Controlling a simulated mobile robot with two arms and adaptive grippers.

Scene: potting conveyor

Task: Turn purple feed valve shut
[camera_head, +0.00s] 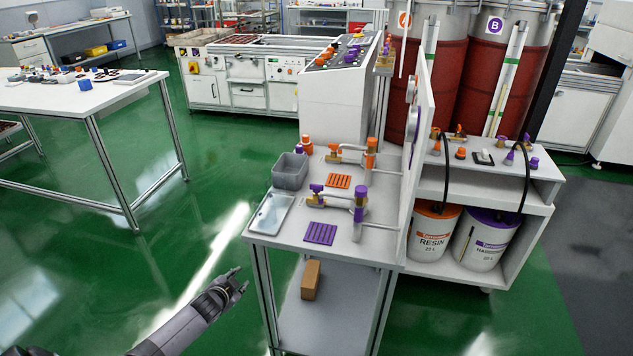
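A brass valve with a purple handle (317,189) sits on a pipe on the white bench (285,232), behind a purple slotted pad (320,233). The pipe runs right to an upright fitting with a purple top (361,192). Whether the handle is in the open or shut position is too small to tell. Another purple-topped fitting (525,139) stands on the right cabinet. My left gripper (240,279) is over the green floor, left of the bench and apart from it. Its fingers are spread and empty. My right gripper is out of view.
A matching orange valve (334,149) and orange pad (339,181) lie farther back. A grey bin (290,171) and metal tray (270,214) stand on the bench's left side. An upright white panel (418,150) bounds its right. Floor left of the bench is free.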

